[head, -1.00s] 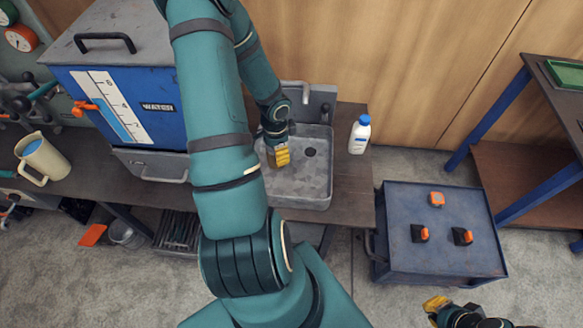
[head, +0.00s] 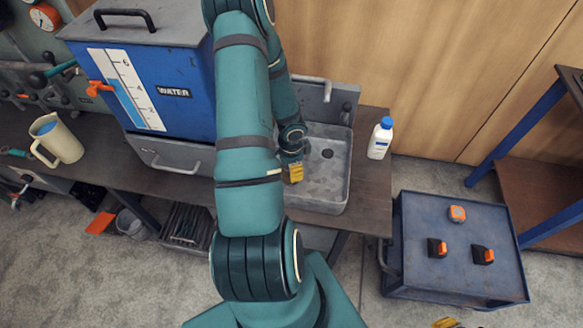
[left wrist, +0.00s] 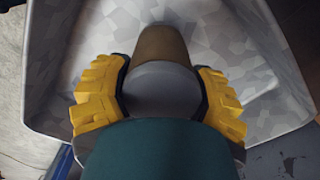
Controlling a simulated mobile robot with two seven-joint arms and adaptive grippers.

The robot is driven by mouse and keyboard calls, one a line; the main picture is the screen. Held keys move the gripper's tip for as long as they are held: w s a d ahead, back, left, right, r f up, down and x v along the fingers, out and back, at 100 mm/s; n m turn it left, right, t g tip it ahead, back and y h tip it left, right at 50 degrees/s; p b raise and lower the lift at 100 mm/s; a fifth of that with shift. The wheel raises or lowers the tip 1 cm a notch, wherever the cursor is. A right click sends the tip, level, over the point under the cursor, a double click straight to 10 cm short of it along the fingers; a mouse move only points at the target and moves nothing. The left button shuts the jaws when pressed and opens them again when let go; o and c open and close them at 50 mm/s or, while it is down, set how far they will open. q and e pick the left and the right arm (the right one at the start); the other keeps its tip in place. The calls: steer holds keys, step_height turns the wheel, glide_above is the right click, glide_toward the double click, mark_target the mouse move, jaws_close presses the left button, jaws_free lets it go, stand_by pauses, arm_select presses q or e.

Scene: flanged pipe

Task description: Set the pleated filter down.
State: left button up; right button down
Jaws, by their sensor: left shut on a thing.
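My left gripper (head: 294,172) reaches down into the grey sink (head: 334,190), near its left side. In the left wrist view its yellow fingers (left wrist: 160,95) are shut on the pleated filter, which shows as a brown, rounded piece (left wrist: 162,45) between and beyond the fingers. The sink's mottled inside (left wrist: 235,50) lies behind it. In the head view my arm and fingers hide the filter; I cannot tell whether it touches the sink's floor. Only the yellow fingertips of my right gripper (head: 446,323) show at the bottom edge.
A white bottle with a blue cap (head: 380,138) stands right of the sink. A blue water tank (head: 175,90) stands to the left, and a cream jug (head: 57,140) farther left.

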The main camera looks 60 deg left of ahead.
arm_select(q)
steer(key=shift+f, duration=0.1)
steer(key=o, duration=1.3)
steer(key=shift+r, duration=0.25)
step_height(320, 180, up, 11)
steer(key=p, duration=0.5)
steer(key=shift+f, duration=0.2)
steer(key=shift+r+p, duration=0.4)
steer(key=shift+r, duration=0.2)
